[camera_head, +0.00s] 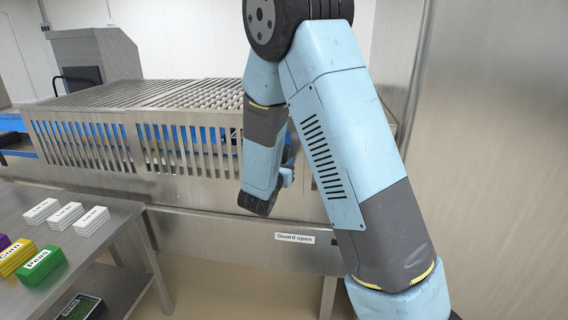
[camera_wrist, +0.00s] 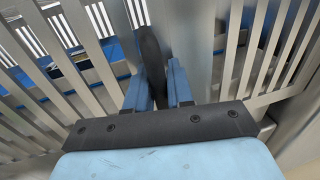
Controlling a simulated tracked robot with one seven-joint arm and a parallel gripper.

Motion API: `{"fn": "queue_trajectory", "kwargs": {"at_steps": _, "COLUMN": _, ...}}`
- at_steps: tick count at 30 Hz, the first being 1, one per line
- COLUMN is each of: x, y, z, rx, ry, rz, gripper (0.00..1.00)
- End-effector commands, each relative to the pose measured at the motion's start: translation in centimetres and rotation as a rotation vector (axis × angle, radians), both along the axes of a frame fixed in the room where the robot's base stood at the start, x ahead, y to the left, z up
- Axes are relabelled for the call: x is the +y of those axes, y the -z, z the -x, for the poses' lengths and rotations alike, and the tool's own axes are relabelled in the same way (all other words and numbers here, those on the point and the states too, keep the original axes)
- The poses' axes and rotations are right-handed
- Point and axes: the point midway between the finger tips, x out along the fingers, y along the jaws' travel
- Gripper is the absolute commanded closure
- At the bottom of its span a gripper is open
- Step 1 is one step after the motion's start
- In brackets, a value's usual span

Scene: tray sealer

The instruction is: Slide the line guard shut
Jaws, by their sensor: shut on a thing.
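The line guard is a slatted steel panel (camera_head: 80,147) along the front of the conveyor in the head view. Slatted panels also fill both sides of the wrist view (camera_wrist: 85,50). A dark upright handle (camera_wrist: 151,55) stands on a plain metal strip between the slats. My gripper (camera_wrist: 160,82) is shut on this handle, with one blue finger on each side. In the head view my arm hides the handle and most of my gripper (camera_head: 289,165). A label reading "Guard open" (camera_head: 295,238) is on the frame's lower rail.
A steel table (camera_head: 120,212) at the left holds white, yellow, green and purple labelled blocks (camera_head: 40,264). A large steel surface (camera_head: 500,150) stands at the right, close to my arm.

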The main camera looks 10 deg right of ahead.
Motion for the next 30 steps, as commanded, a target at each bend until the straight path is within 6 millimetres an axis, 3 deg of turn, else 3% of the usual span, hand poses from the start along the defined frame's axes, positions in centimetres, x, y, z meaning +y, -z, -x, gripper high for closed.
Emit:
{"fn": "queue_trajectory", "kwargs": {"at_steps": 2, "x": -0.2, "y": 0.5, "z": 0.4, "rx": 0.014, "ry": 0.004, "rz": 0.001, "gripper": 1.0}}
{"fn": "queue_trajectory", "kwargs": {"at_steps": 3, "x": -0.1, "y": 0.5, "z": 0.5, "rx": 0.014, "ry": 0.004, "rz": 0.001, "gripper": 0.77}}
{"fn": "queue_trajectory", "kwargs": {"at_steps": 8, "x": 0.0, "y": 0.5, "z": 0.4, "rx": 0.012, "ry": 0.001, "rz": 0.0, "gripper": 0.62}}
{"fn": "queue_trajectory", "kwargs": {"at_steps": 20, "x": 0.7, "y": 0.3, "z": 1.0, "rx": 0.009, "ry": -0.003, "rz": 0.0, "gripper": 0.61}}
{"fn": "queue_trajectory", "kwargs": {"at_steps": 30, "x": 4.2, "y": 0.4, "z": 6.1, "rx": 0.011, "ry": -0.005, "rz": 0.0, "gripper": 0.61}}
